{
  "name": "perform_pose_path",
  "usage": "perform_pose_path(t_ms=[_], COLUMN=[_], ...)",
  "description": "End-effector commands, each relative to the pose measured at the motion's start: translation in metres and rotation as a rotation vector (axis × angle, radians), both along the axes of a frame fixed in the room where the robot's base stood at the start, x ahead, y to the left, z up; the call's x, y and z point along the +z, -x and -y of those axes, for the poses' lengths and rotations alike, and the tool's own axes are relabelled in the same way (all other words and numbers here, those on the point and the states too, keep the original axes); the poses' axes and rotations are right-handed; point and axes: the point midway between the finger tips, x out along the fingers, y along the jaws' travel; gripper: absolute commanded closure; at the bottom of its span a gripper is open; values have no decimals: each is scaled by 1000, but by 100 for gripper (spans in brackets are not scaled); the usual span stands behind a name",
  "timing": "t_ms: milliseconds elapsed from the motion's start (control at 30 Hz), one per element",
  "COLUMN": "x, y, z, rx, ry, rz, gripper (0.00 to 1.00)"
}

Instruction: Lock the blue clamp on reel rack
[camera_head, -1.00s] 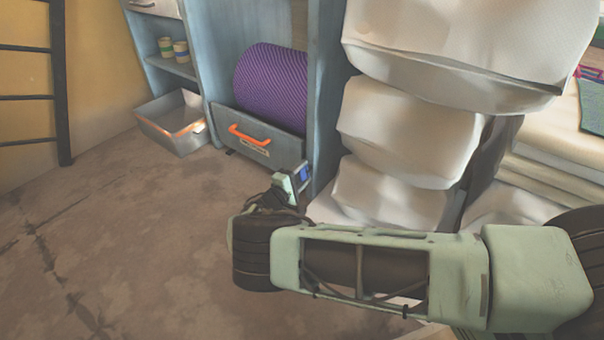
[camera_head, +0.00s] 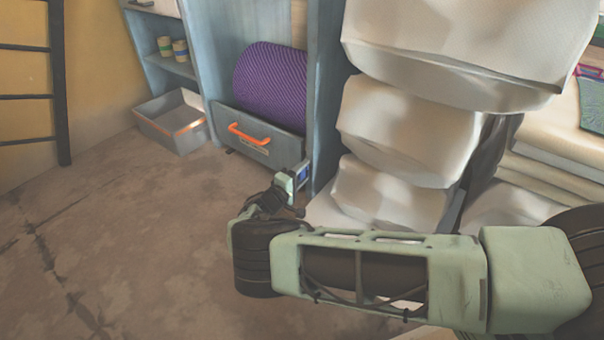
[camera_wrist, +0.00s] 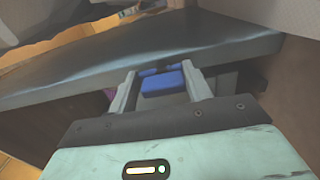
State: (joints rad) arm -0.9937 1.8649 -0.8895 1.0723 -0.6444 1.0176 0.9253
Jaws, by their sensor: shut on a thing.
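The blue clamp (camera_wrist: 163,82) shows in the wrist view between the two fingers of my gripper (camera_wrist: 162,86). The fingers are shut on it, one at each side. The grey-blue rack (camera_wrist: 150,60) runs across the picture just beyond it. In the head view, my gripper (camera_head: 297,179) is at the lower right corner of the rack (camera_head: 325,100), beside its upright. Only a small patch of the blue clamp (camera_head: 303,173) shows there, and the gripper partly hides it. How far the clamp is turned cannot be told.
A purple reel (camera_head: 270,85) sits in the rack behind a front panel with an orange handle (camera_head: 247,134). A metal bin (camera_head: 170,120) stands on the floor at left. White sacks (camera_head: 400,130) are stacked close to the right of my gripper. The floor at left is clear.

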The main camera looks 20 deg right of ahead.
Motion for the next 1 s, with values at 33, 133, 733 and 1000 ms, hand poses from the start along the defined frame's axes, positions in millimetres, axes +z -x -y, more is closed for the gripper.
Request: perform_pose_path(t_ms=[33,133,733,1000], x=[-9,-8,0,-2], y=[2,2,26,64], z=[3,2,-36,-88], rx=[-2,-2,5,5], ry=[-11,-10,-7,-7], rz=[-13,-12,-7,-9], gripper=[43,35,35,35])
